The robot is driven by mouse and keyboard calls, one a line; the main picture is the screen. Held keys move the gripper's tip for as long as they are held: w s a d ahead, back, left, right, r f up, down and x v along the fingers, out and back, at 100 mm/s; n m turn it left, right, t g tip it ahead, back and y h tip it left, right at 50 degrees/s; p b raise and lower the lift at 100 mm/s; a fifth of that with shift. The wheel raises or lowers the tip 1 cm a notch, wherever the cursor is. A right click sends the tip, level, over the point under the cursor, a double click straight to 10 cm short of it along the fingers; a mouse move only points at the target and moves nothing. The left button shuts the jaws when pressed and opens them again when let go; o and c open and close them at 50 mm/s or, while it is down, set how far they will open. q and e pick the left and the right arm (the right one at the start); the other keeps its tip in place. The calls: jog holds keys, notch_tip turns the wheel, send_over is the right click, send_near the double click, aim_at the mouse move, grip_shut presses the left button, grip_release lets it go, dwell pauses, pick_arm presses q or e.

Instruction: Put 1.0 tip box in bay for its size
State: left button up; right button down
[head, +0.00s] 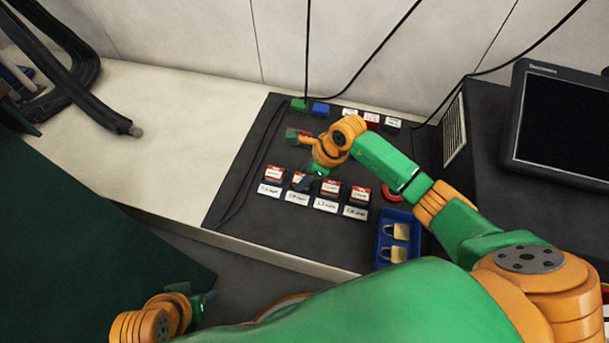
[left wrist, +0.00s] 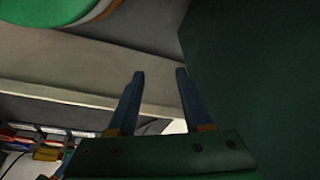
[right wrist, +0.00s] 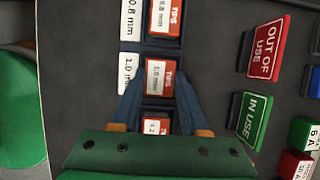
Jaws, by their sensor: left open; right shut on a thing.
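The red and white 1.0 mm tip box (right wrist: 160,76) is between the fingers of my right gripper (right wrist: 160,80), which is shut on it. It lines up beside the white 1.0 mm label (right wrist: 127,72), at its bay in the row; whether it rests on the bay floor I cannot tell. In the head view my right gripper (head: 304,178) is over the second place from the left and partly hides the box. The 0.8 mm box (right wrist: 165,18) and 1.2 mm box (right wrist: 154,127) sit on either side. My left gripper (left wrist: 160,78) is open and empty, off the bench's front edge.
A 1.6 mm label (head: 355,212) marks the right end of the row. Out-of-use (right wrist: 265,46) and in-use (right wrist: 256,118) signs stand behind the row. A monitor (head: 560,125) is at right.

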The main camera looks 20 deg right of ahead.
pick_arm(q)
jog(key=shift+w+d+t, duration=0.1)
jog(key=shift+w+t, duration=0.2)
jog(key=shift+w, duration=0.15)
pick_arm(e)
jog(key=shift+f, duration=0.1)
jog(key=shift+c, duration=2.1)
grip_release()
pick_arm(q)
jog(key=shift+r, duration=0.1)
pick_arm(e)
jog(key=shift+r, duration=0.25)
jog(key=p+v, duration=0.3)
jog(key=v, duration=0.1)
jog(key=shift+d+r, duration=0.1)
jog(key=shift+r, duration=0.3)
pick_arm(q)
notch_tip(320, 180, down, 11)
jog(key=s+g+p, duration=0.1)
jog(key=s+p, duration=0.1)
jog(key=shift+s+a+f+g, duration=0.2)
jog(key=shift+s+a+g, duration=0.1)
jog(key=shift+a, duration=0.1)
pick_arm(e)
jog(key=v, duration=0.7)
